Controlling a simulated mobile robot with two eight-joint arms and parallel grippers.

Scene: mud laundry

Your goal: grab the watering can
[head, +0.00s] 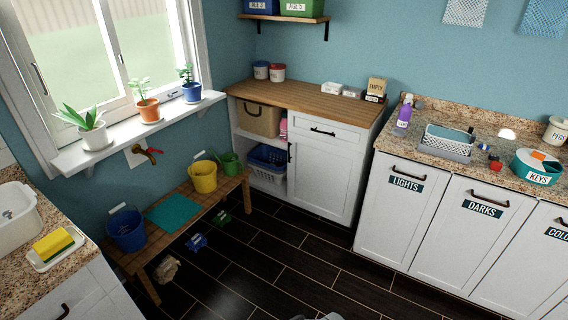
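A small green can (230,163), which looks like the watering can, stands at the far right end of the low wooden bench (185,217) under the window. It is right behind and to the right of a yellow bucket (203,177), which sits close to it. Its handle and spout are too small to make out clearly. Neither of my grippers shows in the head view. Only a pale sliver of something, perhaps part of me, shows at the bottom edge.
A blue bucket (126,230) and a teal mat (173,213) are on the bench. Small shoes lie on the floor under it. A wall tap (150,152) juts out above. A white cabinet (318,160) stands beside the bench's far end. The dark floor (270,250) in front is clear.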

